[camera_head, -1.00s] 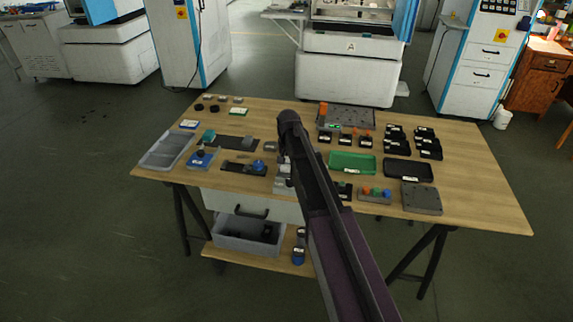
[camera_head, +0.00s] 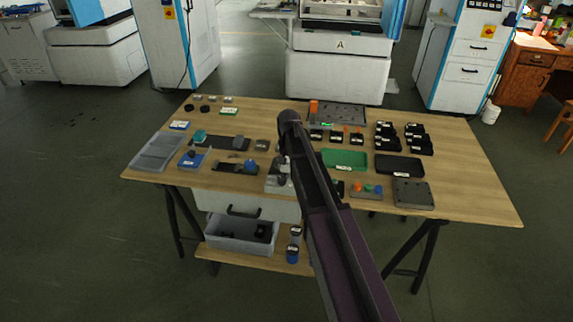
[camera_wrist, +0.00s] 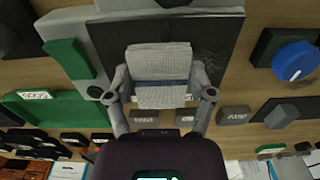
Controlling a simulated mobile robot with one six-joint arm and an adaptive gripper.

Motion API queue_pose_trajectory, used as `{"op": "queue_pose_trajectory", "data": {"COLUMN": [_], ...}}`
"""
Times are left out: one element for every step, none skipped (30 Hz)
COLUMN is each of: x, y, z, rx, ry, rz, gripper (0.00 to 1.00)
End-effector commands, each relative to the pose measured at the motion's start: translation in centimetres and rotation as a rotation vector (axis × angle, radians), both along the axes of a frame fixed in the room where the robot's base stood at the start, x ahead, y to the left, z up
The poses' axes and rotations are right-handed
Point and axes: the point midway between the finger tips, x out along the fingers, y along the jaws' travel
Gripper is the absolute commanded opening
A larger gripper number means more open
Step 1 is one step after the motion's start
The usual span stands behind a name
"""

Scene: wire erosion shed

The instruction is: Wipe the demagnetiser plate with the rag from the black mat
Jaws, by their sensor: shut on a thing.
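My gripper (camera_wrist: 162,97) is shut on a folded grey rag (camera_wrist: 160,68) with a blue band, seen in the wrist view. The rag is over the dark demagnetiser plate (camera_wrist: 222,38) set in a grey body (camera_wrist: 108,38); whether it touches the plate I cannot tell. In the head view my arm hides much of the gripper and the demagnetiser (camera_head: 274,186).
Right of the demagnetiser are a green tray (camera_head: 345,153), a black tray (camera_head: 414,166) and a grey plate (camera_head: 413,194). Several black bins stand behind them. A clear tray (camera_head: 150,158) and blue block (camera_head: 190,160) are at left. The table's right end is bare.

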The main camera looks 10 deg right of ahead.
Motion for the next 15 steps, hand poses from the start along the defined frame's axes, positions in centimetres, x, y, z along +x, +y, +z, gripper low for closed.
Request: {"op": "queue_pose_trajectory", "data": {"x": [0.0,0.0,0.0,0.0,-0.1,-0.1,-0.1,-0.1,-0.2,-0.2,-0.3,-0.3,-0.4,-0.5,-0.6], "y": [-0.1,-0.1,-0.1,-0.1,-0.1,-0.2,-0.2,-0.3,-0.4,-0.5,-0.6,-0.8,-0.9,-1.1,-1.4], "z": [0.0,0.0,0.0,0.0,0.0,0.0,0.0,0.0,0.0,0.0,0.0,0.0,0.0,0.0,0.1], "rx": [-0.002,-0.003,-0.003,-0.003,-0.003,-0.003,-0.003,-0.003,-0.003,-0.003,-0.003,-0.003,-0.003,-0.003,-0.003], "ry": [0.001,0.001,0.001,0.001,0.001,0.001,0.001,0.001,0.001,0.001,0.001,0.001,0.001,0.001,0.001], "rz": [-0.001,-0.001,-0.001,-0.001,-0.001,-0.001,-0.001,-0.001,-0.002,-0.002,-0.002,-0.002,-0.002,-0.002,-0.002], "gripper": [0.32,0.32,0.32,0.32,0.32,0.32,0.32,0.32,0.32,0.32,0.32,0.32,0.32,0.32,0.32]}}
